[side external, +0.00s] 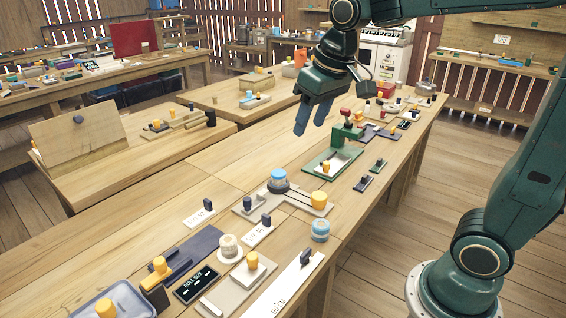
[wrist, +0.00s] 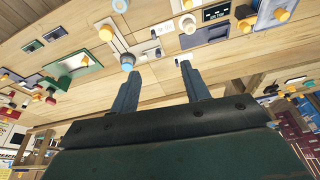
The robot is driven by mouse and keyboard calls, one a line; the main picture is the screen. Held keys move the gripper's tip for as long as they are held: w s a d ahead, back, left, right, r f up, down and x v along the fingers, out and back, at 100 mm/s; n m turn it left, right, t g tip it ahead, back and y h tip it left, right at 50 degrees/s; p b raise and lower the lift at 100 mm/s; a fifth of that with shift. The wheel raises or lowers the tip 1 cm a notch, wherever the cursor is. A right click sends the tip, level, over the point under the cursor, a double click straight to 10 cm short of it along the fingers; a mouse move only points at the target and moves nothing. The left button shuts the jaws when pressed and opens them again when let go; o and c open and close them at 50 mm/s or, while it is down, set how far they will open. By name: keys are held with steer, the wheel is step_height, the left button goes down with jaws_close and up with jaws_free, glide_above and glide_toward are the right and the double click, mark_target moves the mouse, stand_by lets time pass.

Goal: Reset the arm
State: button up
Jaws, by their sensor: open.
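My gripper (side external: 313,117) hangs above the long wooden table (side external: 215,160) in the side external view, its fingers pointing down and slightly left. In the wrist view my gripper (wrist: 157,80) shows two dark fingers spread apart, with only bare wood between them. It is open and empty, and it touches nothing that I can see.
Below and right of my gripper stands a green tray-like fixture (side external: 318,166) with a red-topped post. A plastic tub (side external: 123,300) sits front left. Bare wood lies left of my gripper.

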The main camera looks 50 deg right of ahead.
steer(key=s+f+t, duration=0.1)
steer(key=s, duration=0.7)
steer(key=s+a+f+n+t, duration=0.1)
steer(key=s+f, duration=0.1)
steer(key=s, duration=0.6)
steer(key=shift+a+f, duration=0.15)
steer(key=shift+a, duration=0.1)
stand_by(0.7)
